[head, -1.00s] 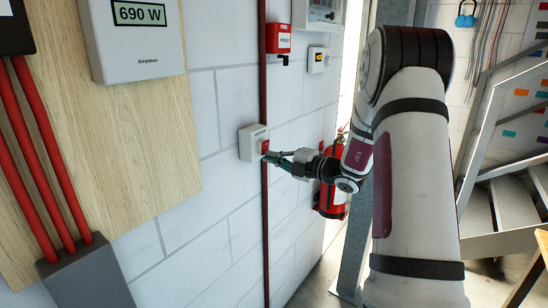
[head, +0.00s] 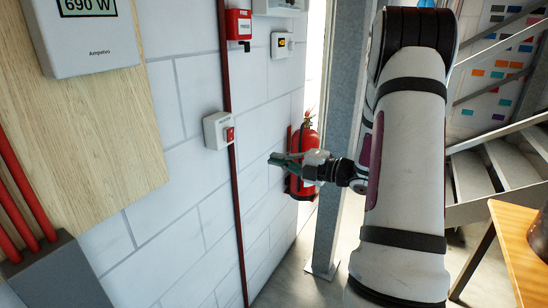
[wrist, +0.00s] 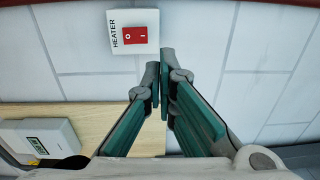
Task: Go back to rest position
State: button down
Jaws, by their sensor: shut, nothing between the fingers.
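My gripper (head: 272,158) is shut and empty, with its green-padded fingers together. In the head view it hangs in front of the white block wall, to the right of and below the heater switch, with a gap between them. The heater switch (head: 218,130) is a white wall box with a red rocker, and nothing covers it. In the wrist view the gripper's fingertips (wrist: 160,68) show just below and to the right of the heater switch (wrist: 134,32), whose label reads HEATER and whose rocker is marked O and I.
A red fire extinguisher (head: 303,165) stands behind my gripper, beside a grey steel post (head: 335,170). A red pipe (head: 232,190) runs down the wall. A wattage meter (head: 85,35) reading 690 W hangs on a wooden board at left. A wooden table (head: 520,245) is at right.

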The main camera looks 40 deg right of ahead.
dwell(0.4)
jog(key=s+a+r+n+g+y, duration=0.1)
jog(key=s+a+r+n+g, duration=0.2)
jog(key=a+n, duration=0.5)
jog(key=s+a+r+n+g+y, duration=0.1)
jog(key=s+a+n+g+y, duration=0.2)
jog(key=a+n, duration=0.55)
jog(key=s+a+r+n+g, duration=0.25)
jog(key=a+n+g, duration=0.3)
jog(key=a, duration=0.45)
jog(key=s+n+h, duration=1)
jog(key=s+n, duration=0.9)
jog(key=n, duration=0.8)
jog(key=shift+a+r+n+g+p, duration=0.35)
jog(key=shift+a+r+n+p, duration=0.05)
